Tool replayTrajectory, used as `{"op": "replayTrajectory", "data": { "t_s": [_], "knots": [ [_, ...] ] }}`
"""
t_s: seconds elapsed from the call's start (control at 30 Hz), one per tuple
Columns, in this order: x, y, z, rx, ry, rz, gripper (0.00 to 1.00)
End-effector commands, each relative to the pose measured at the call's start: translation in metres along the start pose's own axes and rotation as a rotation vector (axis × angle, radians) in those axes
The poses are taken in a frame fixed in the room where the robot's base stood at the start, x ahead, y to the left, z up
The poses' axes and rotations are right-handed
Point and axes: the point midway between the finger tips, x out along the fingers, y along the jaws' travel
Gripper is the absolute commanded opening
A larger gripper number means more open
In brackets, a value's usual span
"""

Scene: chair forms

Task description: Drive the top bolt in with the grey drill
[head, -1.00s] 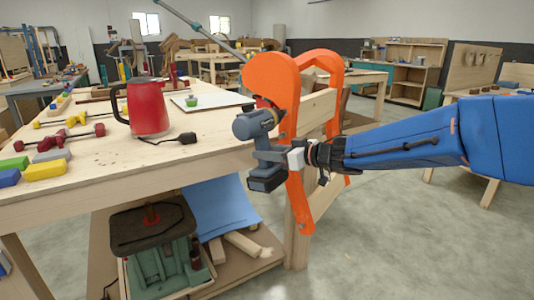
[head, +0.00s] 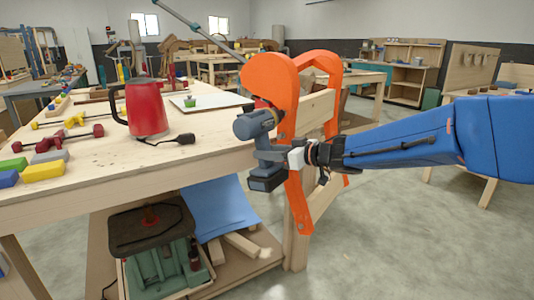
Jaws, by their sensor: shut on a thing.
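The grey drill (head: 257,124) is upright in my gripper (head: 285,158), which is shut around its handle. The drill's dark battery base (head: 267,179) hangs below. Its nose points away toward the orange chair form (head: 270,80), which is fixed at the end of the wooden workbench. The drill overlaps the form's near side in the picture, and I cannot tell whether its tip touches anything. The top bolt is not clear to see and is likely hidden behind the drill. A small bolt-like spot (head: 299,229) shows low on the near orange side.
The workbench top (head: 110,165) holds a red jug (head: 146,107), a black plug-like item (head: 183,138), red and yellow clamps, and coloured blocks (head: 43,171). A green machine (head: 160,265) stands on the lower shelf.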

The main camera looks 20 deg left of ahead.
Motion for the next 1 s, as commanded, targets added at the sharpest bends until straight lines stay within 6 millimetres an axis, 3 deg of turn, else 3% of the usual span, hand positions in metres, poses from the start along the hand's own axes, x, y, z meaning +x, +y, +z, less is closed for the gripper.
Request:
{"op": "replayTrajectory", "data": {
  "t_s": [1.0],
  "knots": [
    [-0.0003,0.0067,-0.0022,-0.001,0.003,0.001,0.0]
  ]
}}
